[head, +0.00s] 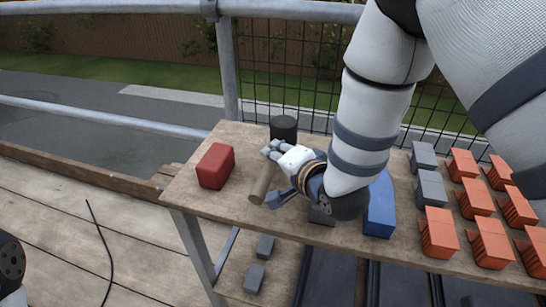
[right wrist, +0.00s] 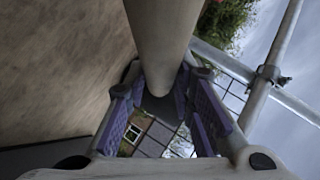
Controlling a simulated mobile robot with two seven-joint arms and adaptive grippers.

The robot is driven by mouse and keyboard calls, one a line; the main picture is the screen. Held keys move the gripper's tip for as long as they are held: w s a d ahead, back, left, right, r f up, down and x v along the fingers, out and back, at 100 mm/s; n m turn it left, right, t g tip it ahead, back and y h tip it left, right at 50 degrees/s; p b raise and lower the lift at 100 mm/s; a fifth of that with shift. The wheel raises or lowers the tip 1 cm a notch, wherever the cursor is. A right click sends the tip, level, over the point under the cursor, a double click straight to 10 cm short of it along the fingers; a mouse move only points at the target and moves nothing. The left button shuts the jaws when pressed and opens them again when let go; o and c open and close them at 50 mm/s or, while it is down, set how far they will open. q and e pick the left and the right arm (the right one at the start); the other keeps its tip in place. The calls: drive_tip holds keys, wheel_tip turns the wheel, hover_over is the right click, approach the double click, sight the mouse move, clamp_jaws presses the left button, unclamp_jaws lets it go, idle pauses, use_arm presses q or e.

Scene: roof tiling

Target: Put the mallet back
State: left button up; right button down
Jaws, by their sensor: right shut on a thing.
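The mallet shows in the head view as a black cylindrical head (head: 284,128) at the back of the wooden table and a tan round handle (head: 262,184) pointing toward the front. My right gripper (head: 272,152) is shut on the handle, between the head and the handle's near end. In the right wrist view the pale handle (right wrist: 163,40) runs between the purple-padded fingers. My gripper hides part of the mallet. I cannot tell whether the mallet touches the table. My left gripper is not in view.
On the table (head: 225,207), a red block (head: 215,166) stands left of the mallet and a blue box (head: 380,207) to its right. Several orange tiles (head: 438,232) and grey pieces (head: 424,156) fill the right side. A metal railing (head: 228,65) runs behind.

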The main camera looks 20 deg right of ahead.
drive_tip(key=shift+s+r, duration=0.15)
drive_tip(key=shift+s, duration=0.2)
drive_tip(key=shift+w+f, duration=0.15)
drive_tip(key=shift+f, duration=0.05)
drive_tip(key=c, duration=1.4)
unclamp_jaws()
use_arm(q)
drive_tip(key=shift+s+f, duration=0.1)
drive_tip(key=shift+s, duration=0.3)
use_arm(e)
drive_tip(key=shift+o, duration=0.2)
drive_tip(key=shift+r, duration=0.2)
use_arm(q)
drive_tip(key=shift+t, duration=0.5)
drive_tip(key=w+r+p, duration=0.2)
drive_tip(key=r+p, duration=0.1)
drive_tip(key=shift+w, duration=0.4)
use_arm(e)
drive_tip(key=v, duration=1.2)
drive_tip(key=shift+f, duration=0.15)
